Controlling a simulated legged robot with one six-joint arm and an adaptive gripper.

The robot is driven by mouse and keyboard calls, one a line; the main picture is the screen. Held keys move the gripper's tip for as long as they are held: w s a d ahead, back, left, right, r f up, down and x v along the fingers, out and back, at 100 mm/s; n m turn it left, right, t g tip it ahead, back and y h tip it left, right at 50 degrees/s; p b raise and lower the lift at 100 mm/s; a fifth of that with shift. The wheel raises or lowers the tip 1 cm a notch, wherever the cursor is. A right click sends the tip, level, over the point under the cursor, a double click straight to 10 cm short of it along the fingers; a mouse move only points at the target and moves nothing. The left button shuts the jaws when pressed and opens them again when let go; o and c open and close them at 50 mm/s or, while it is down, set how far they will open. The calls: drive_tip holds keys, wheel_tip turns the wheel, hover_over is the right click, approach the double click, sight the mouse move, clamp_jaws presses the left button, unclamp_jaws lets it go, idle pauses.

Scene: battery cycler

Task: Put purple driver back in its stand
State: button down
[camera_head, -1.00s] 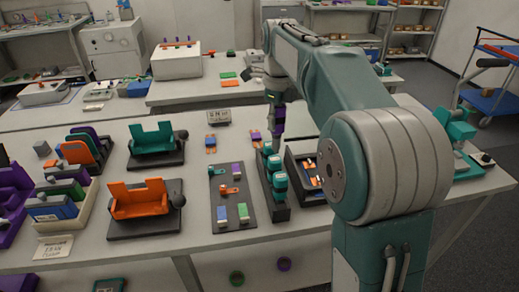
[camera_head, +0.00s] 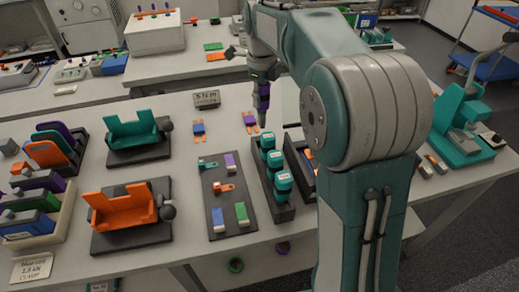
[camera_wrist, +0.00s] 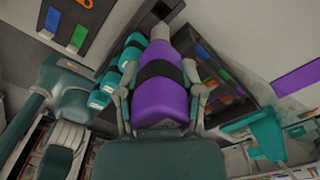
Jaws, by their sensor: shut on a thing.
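The purple driver (camera_head: 263,91) is held roughly upright by my gripper (camera_head: 262,76) above the far end of the driver stand. In the wrist view, my gripper (camera_wrist: 161,105) is shut on the purple driver (camera_wrist: 160,98), with a finger on each side of its handle. The driver's grey tip points away from my gripper. Teal drivers (camera_wrist: 128,62) also show beside the purple handle in the wrist view. The stand's far end is partly hidden in the wrist view.
A dark plate (camera_head: 230,218) with small blocks lies left of the stand. A dark tray (camera_head: 309,178) is close on its right, partly hidden by my arm. Teal (camera_head: 131,130) and orange (camera_head: 124,207) fixtures stand farther left.

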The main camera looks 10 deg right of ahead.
wheel_tip(320, 180, down, 2)
drive_tip(key=shift+w, duration=0.15)
wheel_tip(320, 180, down, 10)
idle(0.4)
drive_tip(key=shift+c, duration=1.1)
unclamp_jaws()
drive_tip(key=shift+r, duration=0.1)
